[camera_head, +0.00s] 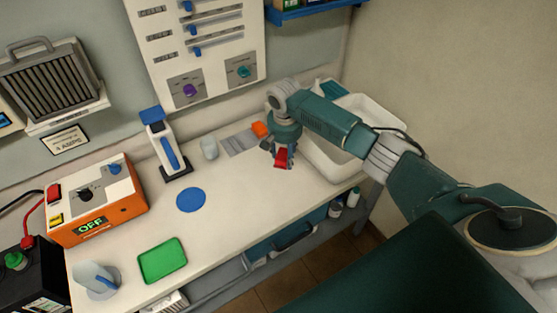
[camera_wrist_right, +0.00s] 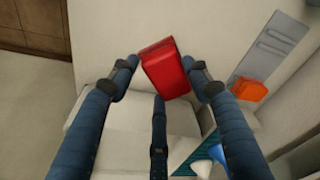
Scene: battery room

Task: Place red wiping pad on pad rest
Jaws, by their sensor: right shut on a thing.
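The red wiping pad (camera_head: 281,158) is at the fingertips of my right gripper (camera_head: 284,152), over the right part of the white counter. In the right wrist view, the red pad (camera_wrist_right: 165,68) sits between the blue fingers of the right gripper (camera_wrist_right: 160,76), which is shut on it. The pad is tilted there, and whether it touches the counter is unclear. A flat grey plate (camera_head: 238,143) lies left of the gripper, and it also shows in the right wrist view (camera_wrist_right: 272,45). I cannot tell for certain whether it is the pad rest. My left gripper is not in view.
An orange block (camera_head: 260,129) is by the plate's right end. A white sink (camera_head: 325,160) is right of the gripper. A cup (camera_head: 209,147), a blue disc (camera_head: 191,200), a green tray (camera_head: 162,261) and a scanner-like stand (camera_head: 165,145) are to the left. The counter's front middle is clear.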

